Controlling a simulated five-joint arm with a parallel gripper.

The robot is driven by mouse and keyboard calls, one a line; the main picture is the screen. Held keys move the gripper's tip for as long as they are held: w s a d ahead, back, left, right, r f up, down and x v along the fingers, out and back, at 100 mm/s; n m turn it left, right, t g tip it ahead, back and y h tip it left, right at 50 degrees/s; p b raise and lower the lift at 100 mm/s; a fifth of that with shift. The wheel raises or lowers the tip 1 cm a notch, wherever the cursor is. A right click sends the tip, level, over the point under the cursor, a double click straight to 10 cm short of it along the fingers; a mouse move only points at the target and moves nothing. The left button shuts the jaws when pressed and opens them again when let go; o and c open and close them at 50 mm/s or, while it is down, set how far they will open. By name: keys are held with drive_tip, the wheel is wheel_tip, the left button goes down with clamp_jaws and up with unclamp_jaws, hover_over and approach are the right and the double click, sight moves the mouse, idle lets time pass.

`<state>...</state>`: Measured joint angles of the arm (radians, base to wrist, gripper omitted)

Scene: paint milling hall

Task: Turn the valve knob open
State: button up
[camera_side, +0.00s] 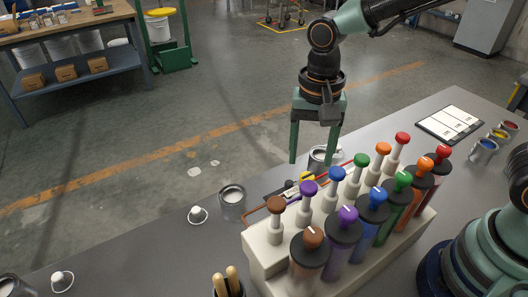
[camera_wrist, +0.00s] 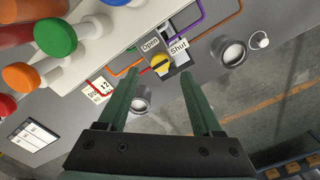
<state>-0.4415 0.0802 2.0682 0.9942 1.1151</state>
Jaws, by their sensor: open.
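The yellow valve knob (camera_wrist: 160,63) sits on the panel beside two labels, "Open" (camera_wrist: 150,44) and "Shut" (camera_wrist: 179,47). A dark mark crosses the knob, but I cannot tell exactly which label it points to. In the side view the knob (camera_side: 307,176) is small and partly hidden behind the rack's coloured knobs. My gripper (camera_wrist: 160,72) is open and empty, its two green fingers pointing down. In the wrist view the knob appears between the fingertips. In the side view my gripper (camera_side: 312,162) hangs above the knob, and I see no contact.
A pale rack (camera_side: 262,253) with several coloured dispensers stands right in front of the knob. Open metal cans (camera_side: 232,204) and (camera_wrist: 140,98) stand nearby. A clipboard (camera_side: 450,123) lies at the far right.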

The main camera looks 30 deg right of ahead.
sight(308, 176)
wheel_tip(308, 176, down, 5)
drive_tip(key=shift+r, duration=0.1)
idle(0.3)
clamp_jaws()
